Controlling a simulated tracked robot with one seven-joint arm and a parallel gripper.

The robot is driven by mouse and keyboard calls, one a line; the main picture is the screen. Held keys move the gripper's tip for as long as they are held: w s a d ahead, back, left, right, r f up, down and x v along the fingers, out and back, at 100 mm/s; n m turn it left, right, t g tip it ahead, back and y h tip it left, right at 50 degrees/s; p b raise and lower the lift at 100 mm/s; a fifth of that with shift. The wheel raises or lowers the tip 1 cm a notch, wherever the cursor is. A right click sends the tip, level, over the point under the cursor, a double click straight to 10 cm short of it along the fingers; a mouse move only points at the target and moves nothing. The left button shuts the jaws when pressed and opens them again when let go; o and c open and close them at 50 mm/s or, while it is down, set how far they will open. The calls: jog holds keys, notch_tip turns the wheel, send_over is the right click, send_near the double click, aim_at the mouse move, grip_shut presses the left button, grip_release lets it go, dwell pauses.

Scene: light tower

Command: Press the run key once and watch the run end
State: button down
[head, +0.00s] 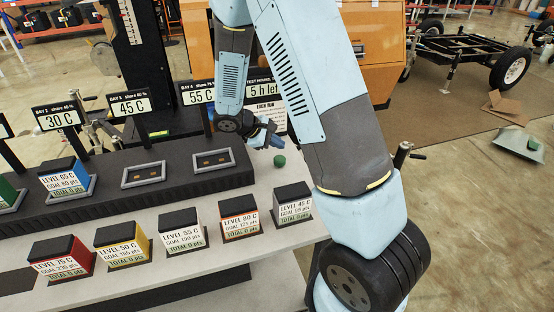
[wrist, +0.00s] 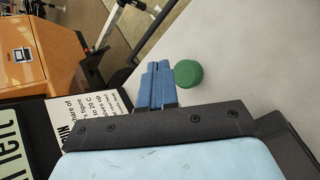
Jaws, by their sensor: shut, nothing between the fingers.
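The green round key (head: 279,161) stands on the light bench top, right of the dark rack; I take it to be the run key. It also shows in the wrist view (wrist: 189,74), just right of the blue fingers. My gripper (head: 276,136) is shut and empty, just behind and above the key in the head view. In the wrist view its blue fingers (wrist: 155,84) lie together. A small gap appears between fingers and key, but I cannot tell their height difference. A sign reading "5 h left" (head: 263,89) stands behind, partly hidden by my arm.
Labelled blocks stand along the front of the bench, among them a grey one (head: 292,203) and an orange one (head: 240,217). The dark rack (head: 110,187) holds a blue block (head: 66,178) and empty slots. Bay signs (head: 129,104) rise behind. A wheeled trailer frame (head: 470,50) is far right.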

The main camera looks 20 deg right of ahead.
aim_at(284, 157)
jog(key=shift+f, duration=1.3)
jog(key=shift+f, duration=0.9)
dwell(2.1)
dwell(0.4)
jog(key=shift+r, duration=1)
jog(key=shift+r, duration=2.5)
